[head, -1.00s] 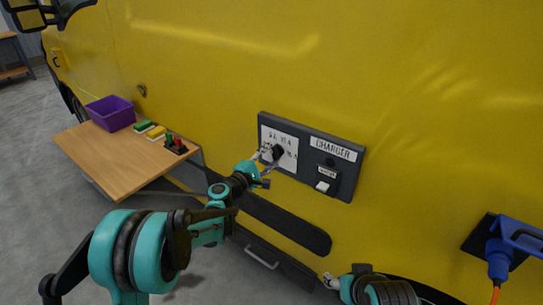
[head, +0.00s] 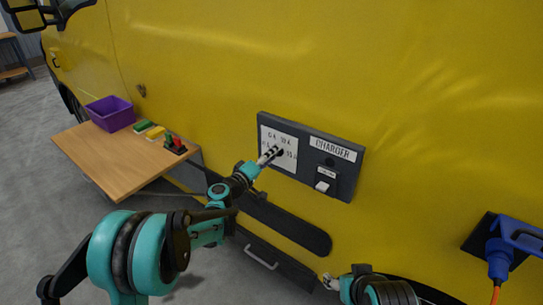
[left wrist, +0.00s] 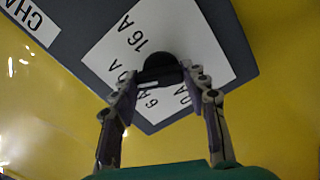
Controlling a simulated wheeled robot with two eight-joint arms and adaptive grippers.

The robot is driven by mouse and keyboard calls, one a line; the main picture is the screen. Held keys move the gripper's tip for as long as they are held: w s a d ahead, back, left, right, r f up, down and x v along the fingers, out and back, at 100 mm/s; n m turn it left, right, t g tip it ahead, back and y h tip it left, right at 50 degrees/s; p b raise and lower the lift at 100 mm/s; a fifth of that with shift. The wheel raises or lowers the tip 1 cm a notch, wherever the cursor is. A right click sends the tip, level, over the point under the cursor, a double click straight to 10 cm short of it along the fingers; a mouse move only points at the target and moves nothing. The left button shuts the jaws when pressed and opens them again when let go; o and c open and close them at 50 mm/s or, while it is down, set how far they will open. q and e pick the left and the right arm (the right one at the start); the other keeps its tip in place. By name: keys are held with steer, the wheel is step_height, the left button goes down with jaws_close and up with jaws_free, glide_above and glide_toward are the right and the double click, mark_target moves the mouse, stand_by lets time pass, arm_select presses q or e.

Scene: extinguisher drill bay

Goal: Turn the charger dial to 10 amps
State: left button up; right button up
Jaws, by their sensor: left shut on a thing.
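The charger panel (head: 345,172) is a dark grey box on the yellow vehicle side, with a white label plate (head: 266,136) marked in amps. The black dial (left wrist: 160,68) sits on that plate. My left gripper (head: 275,152) is shut on the dial; in the left wrist view its fingers (left wrist: 162,78) are on either side of the knob. A short white mark shows on the dial's lower edge there, near the 6 A label and a partly hidden label. I cannot tell the exact setting. My right gripper (head: 329,280) is low, below the panel, and its jaws are unclear.
A white switch (head: 322,186) is on the panel, right of the dial. A blue plug (head: 503,245) with an orange cable is at far right. A wooden table (head: 120,160) at left carries a purple bin (head: 110,112) and several small coloured items.

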arm_select(q)
steer(key=shift+m, duration=0.4)
steer(key=o, duration=1.2)
steer(key=shift+c, duration=0.2)
steer(key=v, duration=1.2)
steer(key=shift+s+d, duration=0.1)
steer(key=shift+s, duration=0.05)
